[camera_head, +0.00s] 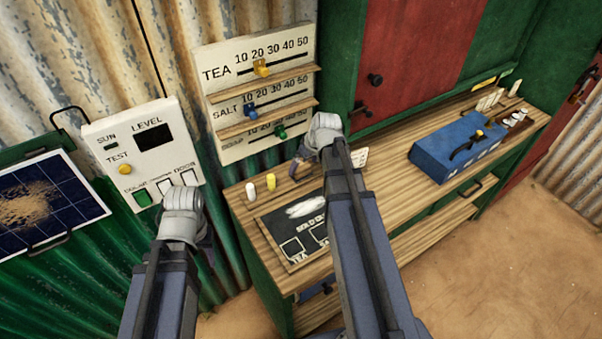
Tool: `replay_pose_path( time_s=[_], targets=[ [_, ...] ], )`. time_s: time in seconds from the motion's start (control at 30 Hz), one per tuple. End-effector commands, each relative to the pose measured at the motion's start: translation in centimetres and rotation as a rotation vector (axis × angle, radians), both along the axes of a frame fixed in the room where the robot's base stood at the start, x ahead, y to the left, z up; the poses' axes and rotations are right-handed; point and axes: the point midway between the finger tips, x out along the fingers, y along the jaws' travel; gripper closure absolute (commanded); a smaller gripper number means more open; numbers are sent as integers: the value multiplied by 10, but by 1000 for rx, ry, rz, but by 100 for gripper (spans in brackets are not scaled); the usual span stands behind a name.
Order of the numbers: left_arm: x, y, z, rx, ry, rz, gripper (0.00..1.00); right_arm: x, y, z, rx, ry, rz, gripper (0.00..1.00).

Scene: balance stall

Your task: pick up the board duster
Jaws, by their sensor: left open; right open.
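My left gripper (183,207) is in front of the white level panel, left of the counter, with nothing seen in it. My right gripper (324,132) is above the back of the wooden counter, open, its fingers mostly hidden behind the wrist. A small brown and dark thing (298,166) shows just left of my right wrist; I cannot tell whether it is the board duster or part of the gripper. No board duster shows clearly. A black slate board (276,222) lies on the counter, partly hidden by my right arm, with a white smear on it.
A white chalk (251,191) and a yellow chalk (271,182) stand behind the slate. A blue box (455,148) with a black handle stands on the counter's right part. The price board (226,101) rises behind. Bare counter lies between slate and box.

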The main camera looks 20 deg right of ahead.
Motion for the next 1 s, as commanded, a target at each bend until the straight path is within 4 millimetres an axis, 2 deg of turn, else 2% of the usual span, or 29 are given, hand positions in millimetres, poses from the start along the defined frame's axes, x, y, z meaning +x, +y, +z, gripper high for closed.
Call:
replay_pose_path(
  time_s=[0.33, 0.67, 1.0],
  targets=[
    [0, 0, -41, 0, 0, 0, 50, 21, 2, -41, 0, 0, 1, 0],
    [0, 0, -42, 0, 0, 0, 50, 22, 2, -42, 0, 0, 0, 1],
    [0, 0, -42, 0, 0, 0, 50, 22, 2, -42, 0, 0, 0, 39]
  ],
)
